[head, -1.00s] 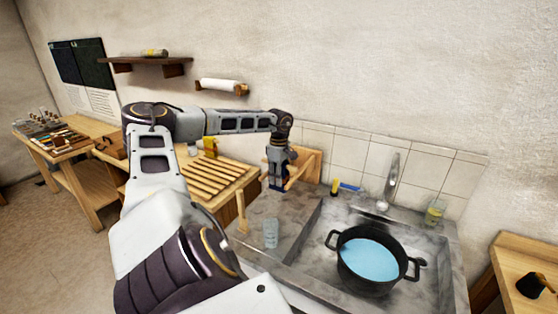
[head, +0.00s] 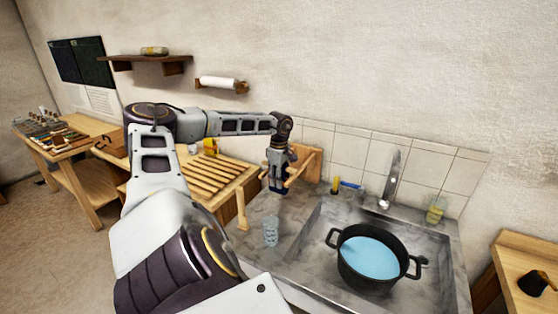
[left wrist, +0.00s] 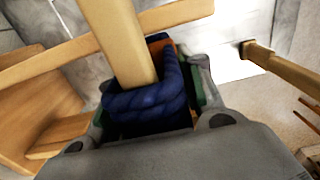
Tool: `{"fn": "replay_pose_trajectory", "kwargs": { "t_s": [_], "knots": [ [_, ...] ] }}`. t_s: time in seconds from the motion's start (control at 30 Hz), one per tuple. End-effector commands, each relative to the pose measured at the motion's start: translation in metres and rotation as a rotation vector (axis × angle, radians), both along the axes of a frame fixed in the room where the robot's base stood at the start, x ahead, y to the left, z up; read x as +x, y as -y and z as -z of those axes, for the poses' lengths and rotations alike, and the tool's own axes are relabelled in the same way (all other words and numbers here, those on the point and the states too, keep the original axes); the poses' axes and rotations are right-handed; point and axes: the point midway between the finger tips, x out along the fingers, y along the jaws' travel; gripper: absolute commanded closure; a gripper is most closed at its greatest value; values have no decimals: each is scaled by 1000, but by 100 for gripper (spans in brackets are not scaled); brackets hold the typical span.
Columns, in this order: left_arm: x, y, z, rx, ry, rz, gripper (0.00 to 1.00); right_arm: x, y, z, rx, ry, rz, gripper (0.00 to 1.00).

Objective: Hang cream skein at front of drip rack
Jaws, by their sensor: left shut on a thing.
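My left gripper (head: 276,188) is at the wooden drip rack (head: 308,166) behind the left end of the sink counter. In the left wrist view it is shut on a dark blue skein (left wrist: 146,103), between green-padded fingers. A small orange-brown patch shows beside the skein. I cannot make out a cream skein in either view. My right gripper is not in view.
A black pot (head: 370,258) of light blue liquid stands in the sink, right of the rack. A clear glass (head: 271,231) stands on the counter in front of the gripper. A slatted wooden rack (head: 210,176) lies to the left. The faucet (head: 391,180) rises behind the sink.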

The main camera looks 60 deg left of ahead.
Motion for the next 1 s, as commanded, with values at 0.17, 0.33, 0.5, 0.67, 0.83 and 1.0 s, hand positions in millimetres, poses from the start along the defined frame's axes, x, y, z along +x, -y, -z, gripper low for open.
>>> {"fn": "replay_pose_trajectory", "kwargs": {
  "t_s": [0.17,0.33,0.5,0.67,0.83,1.0],
  "knots": [
    [0,0,5,0,0,0,90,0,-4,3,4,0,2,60],
    [0,0,8,0,0,0,90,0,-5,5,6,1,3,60],
    [0,0,12,0,0,0,90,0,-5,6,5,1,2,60],
    [0,0,15,1,1,0,90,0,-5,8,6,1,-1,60],
    [0,0,19,1,1,0,90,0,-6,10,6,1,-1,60],
    [0,0,22,1,1,0,90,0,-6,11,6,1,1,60]
  ]
}}
